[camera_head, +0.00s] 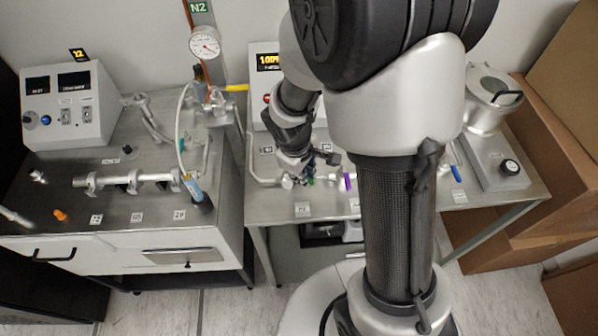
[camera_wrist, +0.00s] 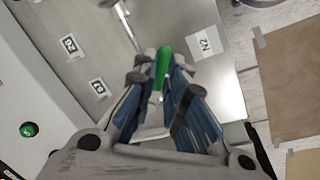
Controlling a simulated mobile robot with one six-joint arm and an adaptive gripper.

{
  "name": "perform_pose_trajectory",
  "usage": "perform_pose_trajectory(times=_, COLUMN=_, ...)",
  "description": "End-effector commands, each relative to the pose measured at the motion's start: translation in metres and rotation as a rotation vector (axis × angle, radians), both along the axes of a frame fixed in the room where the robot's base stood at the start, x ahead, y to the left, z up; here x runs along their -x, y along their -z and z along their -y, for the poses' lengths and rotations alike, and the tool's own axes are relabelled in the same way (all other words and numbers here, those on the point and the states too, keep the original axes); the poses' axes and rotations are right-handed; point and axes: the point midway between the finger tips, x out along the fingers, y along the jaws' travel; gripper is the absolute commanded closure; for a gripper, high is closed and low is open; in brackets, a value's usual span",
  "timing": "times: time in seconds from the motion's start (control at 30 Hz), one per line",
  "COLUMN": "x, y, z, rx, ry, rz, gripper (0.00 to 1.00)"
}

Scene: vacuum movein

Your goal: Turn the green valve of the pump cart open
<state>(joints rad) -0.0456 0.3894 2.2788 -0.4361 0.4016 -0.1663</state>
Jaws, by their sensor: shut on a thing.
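The green valve handle (camera_wrist: 164,54) shows in the wrist view as a short green bar standing between my fingertips. My gripper (camera_wrist: 160,78) is closed around it, with the blue finger pads on either side. The lower part of the handle is partly hidden by the fingers. In the head view my gripper (camera_head: 300,172) is low over the steel-topped cart (camera_head: 270,207), where a small bit of green shows beside it. The valve body under the handle is mostly hidden, and I cannot tell the valve's exact angle.
A purple handle (camera_head: 347,182) and a blue handle (camera_head: 456,174) stand farther right on the cart. A control box (camera_head: 262,62) stands behind my gripper. A bench (camera_head: 150,235) with pipework is at left. Cardboard boxes (camera_head: 550,150) are at right. A label (camera_wrist: 204,42) lies near the handle.

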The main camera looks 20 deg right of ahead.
Motion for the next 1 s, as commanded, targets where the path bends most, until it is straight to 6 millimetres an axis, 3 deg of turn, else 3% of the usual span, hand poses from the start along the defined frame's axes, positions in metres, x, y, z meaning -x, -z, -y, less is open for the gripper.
perform_pose_trajectory(times=0.5, x=-0.015, y=-0.004, z=0.018, rx=-0.001, ry=-0.464, rz=-0.004, gripper=1.0)
perform_pose_trajectory(times=1.0, x=-0.027, y=-0.001, z=0.023, rx=-0.001, ry=-0.695, rz=0.0, gripper=1.0)
